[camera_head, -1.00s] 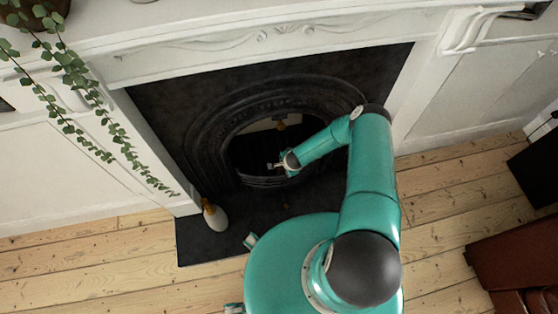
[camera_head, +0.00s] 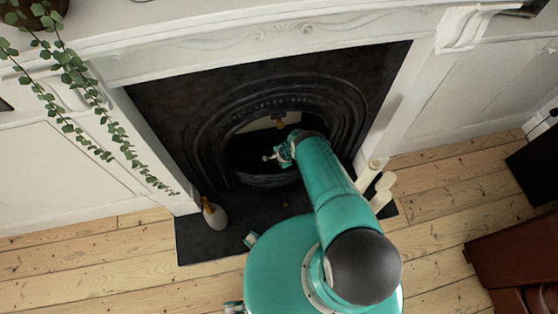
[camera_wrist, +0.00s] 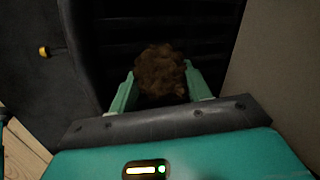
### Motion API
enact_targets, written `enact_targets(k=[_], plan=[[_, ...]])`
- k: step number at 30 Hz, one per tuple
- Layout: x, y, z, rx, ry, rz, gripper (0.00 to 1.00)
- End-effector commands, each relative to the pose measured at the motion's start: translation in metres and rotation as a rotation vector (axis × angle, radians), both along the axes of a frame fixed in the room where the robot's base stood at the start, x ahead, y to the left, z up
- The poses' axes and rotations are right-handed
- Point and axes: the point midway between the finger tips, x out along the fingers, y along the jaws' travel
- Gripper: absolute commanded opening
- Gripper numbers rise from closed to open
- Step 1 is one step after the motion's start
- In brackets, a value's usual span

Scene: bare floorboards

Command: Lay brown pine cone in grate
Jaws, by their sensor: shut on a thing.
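The brown pine cone (camera_wrist: 161,73) shows in the wrist view, held between the two green fingers of my gripper (camera_wrist: 160,88). My gripper is shut on it. In the head view my gripper (camera_head: 272,157) is at the mouth of the dark fireplace opening, and the cone cannot be made out there. The black grate (camera_head: 270,181) sits low in the arched opening, with its front bars showing below my gripper. In the wrist view dark bars lie behind the cone. How far the cone is above the grate I cannot tell.
A black hearth slab (camera_head: 212,245) lies before the fireplace. A white and orange vase-like thing (camera_head: 214,214) stands at its left, and pale candles (camera_head: 376,183) at its right. A trailing plant (camera_head: 85,90) hangs at left.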

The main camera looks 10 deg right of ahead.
Motion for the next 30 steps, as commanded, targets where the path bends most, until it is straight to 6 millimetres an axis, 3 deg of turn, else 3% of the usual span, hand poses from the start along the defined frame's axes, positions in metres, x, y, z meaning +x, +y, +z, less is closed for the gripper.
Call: enact_targets(k=[4,13,14,16,17,30], plan=[[-0.001,0.0027,-0.0139,0.001,-0.001,0.007,0.27],[-0.0002,0.0028,-0.0157,0.003,-0.001,0.003,0.27],[-0.0002,0.0028,-0.0158,0.003,0.0,0.003,0.54],[-0.0004,0.0027,-0.0158,0.003,0.0,0.003,0.68],[-0.0004,0.0027,-0.0158,0.003,0.0,0.003,0.7],[0.0017,0.0014,-0.0125,0.003,0.0,0.004,0.7]])
